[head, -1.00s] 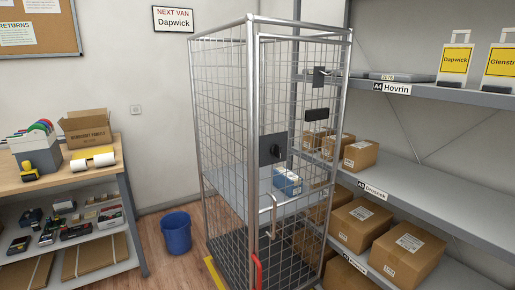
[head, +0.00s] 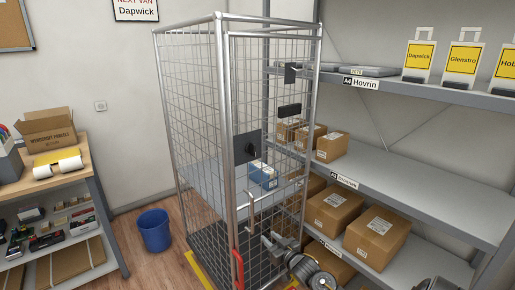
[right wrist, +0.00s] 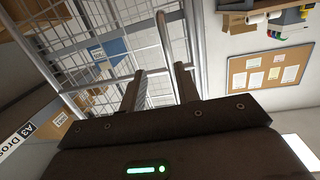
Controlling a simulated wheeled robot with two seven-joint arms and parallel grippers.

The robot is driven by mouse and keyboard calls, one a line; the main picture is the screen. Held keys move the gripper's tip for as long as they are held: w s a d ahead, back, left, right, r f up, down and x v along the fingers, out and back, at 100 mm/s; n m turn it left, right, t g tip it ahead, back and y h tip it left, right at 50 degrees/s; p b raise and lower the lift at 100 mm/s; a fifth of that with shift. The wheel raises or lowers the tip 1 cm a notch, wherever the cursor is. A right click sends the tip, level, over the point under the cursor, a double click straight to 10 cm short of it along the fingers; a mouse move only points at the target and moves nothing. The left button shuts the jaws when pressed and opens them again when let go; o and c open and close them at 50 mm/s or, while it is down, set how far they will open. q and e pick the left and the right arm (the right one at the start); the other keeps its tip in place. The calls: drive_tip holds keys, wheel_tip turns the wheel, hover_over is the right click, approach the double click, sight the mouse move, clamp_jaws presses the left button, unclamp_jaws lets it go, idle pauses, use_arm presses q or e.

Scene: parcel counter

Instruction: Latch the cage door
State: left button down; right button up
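The tall wire-mesh roll cage (head: 198,110) stands in the middle of the head view. Its mesh door (head: 272,70) faces me on the right side and looks shut or nearly so; any small gap cannot be told. A bent metal latch rod (head: 250,203) sits low on the door's left edge, above a red handle (head: 238,268). My right gripper (head: 268,243) is in front of the lower door, right of and below the rod. My left gripper is not in view.
Shelves with cardboard boxes (head: 334,207) stand close on the cage's right. A blue bin (head: 154,230) is on the floor at left, beside a workbench (head: 88,170). A blue-and-white box (head: 262,177) lies inside the cage. Dark plates (head: 247,147) are fixed to the mesh.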

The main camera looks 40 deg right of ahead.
wheel_tip(320, 180, up, 17)
drive_tip(key=w+d+t, duration=0.2)
drive_tip(key=t, duration=0.2)
drive_tip(key=n+t+y+p, duration=0.1)
drive_tip(key=t, duration=0.1)
approach(255, 151)
drive_tip(key=p+x, duration=0.3)
drive_tip(key=x, duration=0.5)
drive_tip(key=shift+s+d+r, duration=0.1)
drive_tip(key=shift+w, duration=0.5)
clamp_jaws()
